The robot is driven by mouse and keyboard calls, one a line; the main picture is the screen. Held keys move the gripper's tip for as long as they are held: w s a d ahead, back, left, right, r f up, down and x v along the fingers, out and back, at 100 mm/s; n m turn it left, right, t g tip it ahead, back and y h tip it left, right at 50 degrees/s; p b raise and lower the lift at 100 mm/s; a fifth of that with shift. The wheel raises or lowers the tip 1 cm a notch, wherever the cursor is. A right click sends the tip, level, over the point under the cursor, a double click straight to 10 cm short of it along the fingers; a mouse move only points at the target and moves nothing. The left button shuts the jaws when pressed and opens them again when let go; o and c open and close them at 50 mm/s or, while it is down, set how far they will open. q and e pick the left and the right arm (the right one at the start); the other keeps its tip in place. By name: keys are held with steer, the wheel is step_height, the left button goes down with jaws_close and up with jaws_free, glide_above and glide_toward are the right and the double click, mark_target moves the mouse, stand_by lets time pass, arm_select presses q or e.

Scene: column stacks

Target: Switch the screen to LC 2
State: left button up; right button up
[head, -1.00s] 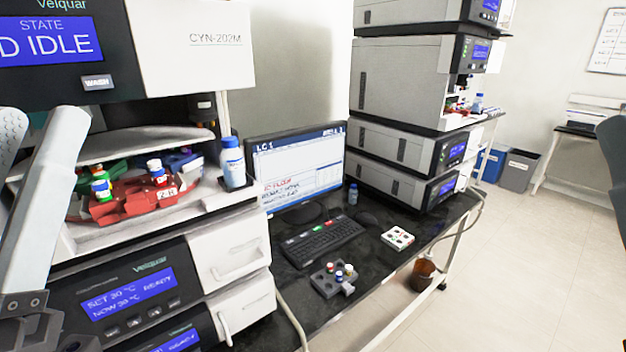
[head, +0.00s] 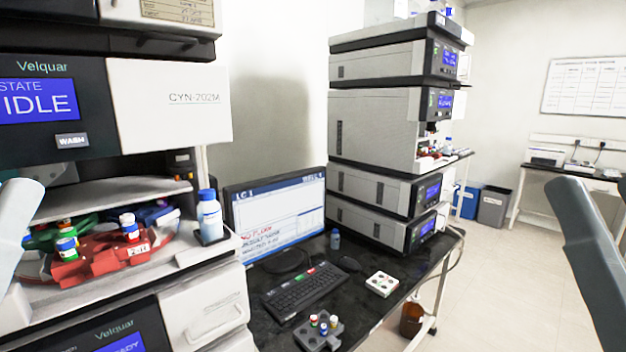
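The monitor (head: 285,212) stands on the black bench between two instrument stacks. Its screen is lit, with "LC 1" at the top left and red text beginning "NO FLOW" lower down. The black keyboard (head: 304,291) lies in front of it, with a green key and a red key along its far edge. A dark mouse (head: 347,263) lies to the right of the keyboard. Pale parts of my arms show at the left and right edges. Neither gripper is in view.
A white block with coloured buttons or caps (head: 382,284) lies right of the keyboard. A dark vial rack (head: 318,334) stands at the bench front. The left stack (head: 170,100) holds a red vial tray (head: 105,258).

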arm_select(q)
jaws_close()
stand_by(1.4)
